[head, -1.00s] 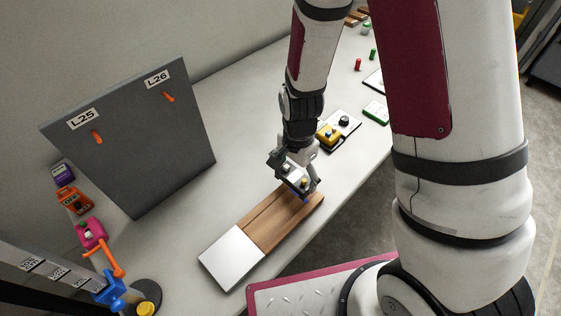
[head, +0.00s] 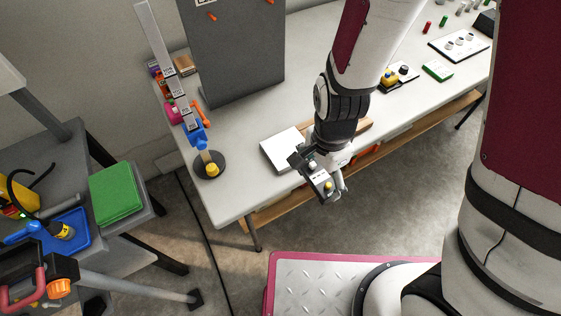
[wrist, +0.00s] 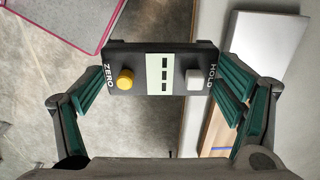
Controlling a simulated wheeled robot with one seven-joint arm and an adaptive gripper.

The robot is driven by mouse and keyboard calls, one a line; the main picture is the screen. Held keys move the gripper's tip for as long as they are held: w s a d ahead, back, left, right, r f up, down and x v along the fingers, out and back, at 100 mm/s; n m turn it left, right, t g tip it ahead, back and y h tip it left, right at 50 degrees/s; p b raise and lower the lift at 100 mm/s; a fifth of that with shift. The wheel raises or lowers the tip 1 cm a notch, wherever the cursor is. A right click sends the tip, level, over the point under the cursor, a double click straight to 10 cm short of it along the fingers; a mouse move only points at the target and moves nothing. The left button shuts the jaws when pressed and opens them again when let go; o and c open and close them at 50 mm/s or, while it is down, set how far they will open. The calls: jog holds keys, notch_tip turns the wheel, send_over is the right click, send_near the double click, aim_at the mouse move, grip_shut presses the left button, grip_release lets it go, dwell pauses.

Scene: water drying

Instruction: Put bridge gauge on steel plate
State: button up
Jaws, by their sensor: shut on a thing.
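The bridge gauge (wrist: 160,67) is a dark box with a yellow ZERO knob, a white HOLD button and a pale display strip. My gripper (wrist: 164,92) is shut on it, with the green-padded fingers at its two ends. In the head view my gripper (head: 327,183) holds the gauge (head: 319,180) in the air, past the table's front edge over the floor. The steel plate (head: 280,152) lies bare on the table, behind and left of my gripper; its right part is hidden by my arm. It also shows in the wrist view (wrist: 266,46) at upper right, apart from the gauge.
A wooden board (head: 364,125) lies right of the plate, mostly hidden. A grey upright panel (head: 235,60) stands behind. A round-based stand (head: 209,166) is at the table's left corner.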

jog(key=shift+w+a, duration=0.1)
jog(key=shift+a, duration=0.15)
jog(key=w+a, duration=0.2)
jog(key=w, duration=0.2)
jog(key=w+a+f, duration=0.1)
jog(key=w+a, duration=0.1)
jog(key=w, duration=0.2)
jog(key=w+a, duration=0.3)
jog(key=w, duration=0.2)
jog(key=shift+a+f, duration=0.1)
jog(key=shift+f, duration=0.15)
jog(key=shift+w, duration=0.15)
jog(key=shift+a+f, duration=0.1)
jog(key=shift+f, duration=1.65)
jog(key=shift+f, duration=0.15)
jog(key=o, duration=1.2)
